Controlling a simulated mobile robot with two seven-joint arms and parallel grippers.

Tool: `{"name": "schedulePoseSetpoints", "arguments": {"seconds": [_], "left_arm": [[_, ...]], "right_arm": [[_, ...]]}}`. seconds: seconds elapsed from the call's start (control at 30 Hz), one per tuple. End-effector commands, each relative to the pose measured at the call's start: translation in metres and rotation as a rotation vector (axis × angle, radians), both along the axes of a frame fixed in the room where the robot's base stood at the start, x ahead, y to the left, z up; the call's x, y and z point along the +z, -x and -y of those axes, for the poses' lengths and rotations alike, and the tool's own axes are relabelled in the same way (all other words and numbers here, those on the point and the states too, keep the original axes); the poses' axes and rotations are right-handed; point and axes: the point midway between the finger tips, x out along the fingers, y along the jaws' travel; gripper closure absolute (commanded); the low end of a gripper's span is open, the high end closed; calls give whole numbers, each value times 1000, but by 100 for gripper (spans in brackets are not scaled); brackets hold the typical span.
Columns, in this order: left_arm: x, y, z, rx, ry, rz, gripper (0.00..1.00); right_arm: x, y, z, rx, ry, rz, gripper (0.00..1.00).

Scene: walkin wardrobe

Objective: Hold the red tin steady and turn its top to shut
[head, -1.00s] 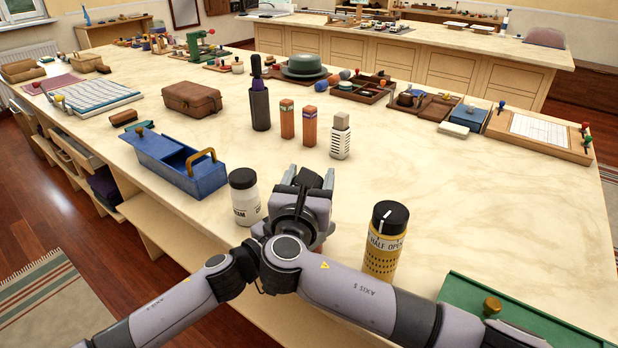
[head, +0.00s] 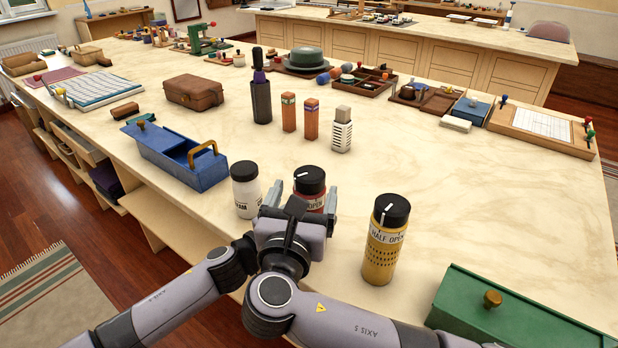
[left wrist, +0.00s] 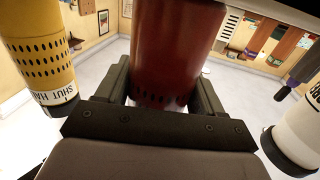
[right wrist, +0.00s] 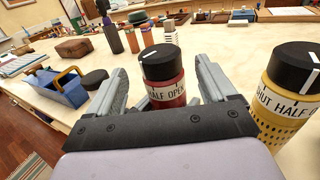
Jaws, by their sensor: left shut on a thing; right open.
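The red tin (head: 315,204) stands upright with a black top (head: 310,179) bearing a white line. The line lies on the left part of the top in the head view. The tin's white band reads "HALF OPEN" in the right wrist view (right wrist: 166,92); I cannot tell which word the line meets. My left gripper (left wrist: 163,85) is shut on the tin's red body; in the head view it is mostly hidden under my right arm. My right gripper (head: 302,197) is open, its fingers apart on either side of the tin near the top, with clear gaps in the right wrist view (right wrist: 160,72).
A yellow tin (head: 381,255) with a black top stands close on the right. A white jar (head: 246,198) stands close on the left. A blue box (head: 175,157) lies farther left, a green box (head: 520,315) at the front right. The worktop behind the yellow tin is clear.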

Motion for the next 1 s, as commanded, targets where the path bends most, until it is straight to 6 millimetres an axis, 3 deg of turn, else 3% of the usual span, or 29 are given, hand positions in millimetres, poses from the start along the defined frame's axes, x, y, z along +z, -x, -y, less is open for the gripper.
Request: {"name": "schedulePoseSetpoints", "arguments": {"seconds": [0.1,0.3,0.73,1.0], "left_arm": [[0,0,0,1,-1,0,71],[0,0,0,1,-1,0,71],[0,0,-1,1,-1,0,71],[0,0,0,1,-1,0,71]], "right_arm": [[0,23,-4,1,-2,-2,16],[0,44,-8,-1,-1,0,16],[0,47,-8,3,0,2,16],[0,44,10,139,5,10,16]]}}
